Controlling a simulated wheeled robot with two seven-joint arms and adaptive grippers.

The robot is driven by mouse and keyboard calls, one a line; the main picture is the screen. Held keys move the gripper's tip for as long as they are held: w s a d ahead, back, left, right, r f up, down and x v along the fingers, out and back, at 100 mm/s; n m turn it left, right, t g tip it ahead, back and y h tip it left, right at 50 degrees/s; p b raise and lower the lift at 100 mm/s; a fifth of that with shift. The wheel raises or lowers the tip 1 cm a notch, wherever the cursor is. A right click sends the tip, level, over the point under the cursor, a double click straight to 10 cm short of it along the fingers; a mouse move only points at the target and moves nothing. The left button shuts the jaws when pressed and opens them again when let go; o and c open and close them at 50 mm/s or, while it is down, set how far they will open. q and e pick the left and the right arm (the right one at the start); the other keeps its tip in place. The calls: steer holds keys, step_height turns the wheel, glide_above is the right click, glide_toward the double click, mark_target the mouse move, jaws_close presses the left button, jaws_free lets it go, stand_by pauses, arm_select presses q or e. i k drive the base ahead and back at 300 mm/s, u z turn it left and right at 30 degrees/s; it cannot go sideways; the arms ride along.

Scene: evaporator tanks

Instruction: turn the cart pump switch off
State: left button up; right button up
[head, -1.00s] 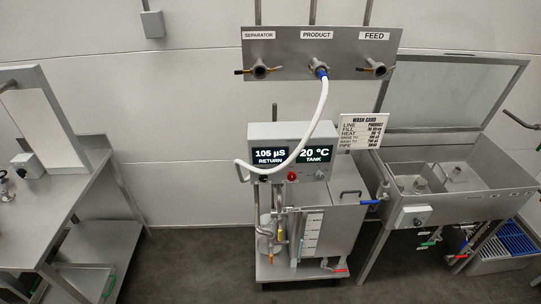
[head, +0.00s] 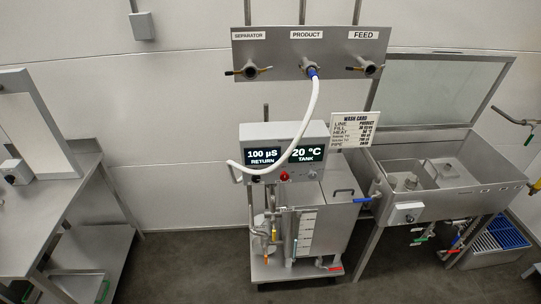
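The cart (head: 300,268) stands in the middle against the wall, with a grey control box on top (head: 284,135). The box's displays read 100 µS RETURN (head: 263,156) and 20 °C TANK (head: 307,153). Below them are a red lamp or button (head: 285,176), a small dark knob at the left (head: 256,179) and a small knob at the right (head: 312,174). Which knob is the pump switch, and its position, is too small to tell. A white hose (head: 313,110) runs from the PRODUCT port (head: 310,69) down across the box front. Neither gripper is in view.
A steel sink (head: 440,180) with its lid up stands at the right, with a grey switch box (head: 405,213) on its front. A steel bench (head: 60,215) stands at the left. A wash card (head: 352,129) is beside the control box. Floor is clear between bench and cart.

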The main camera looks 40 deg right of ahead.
mark_target(255, 178)
steer(key=z, duration=1.3)
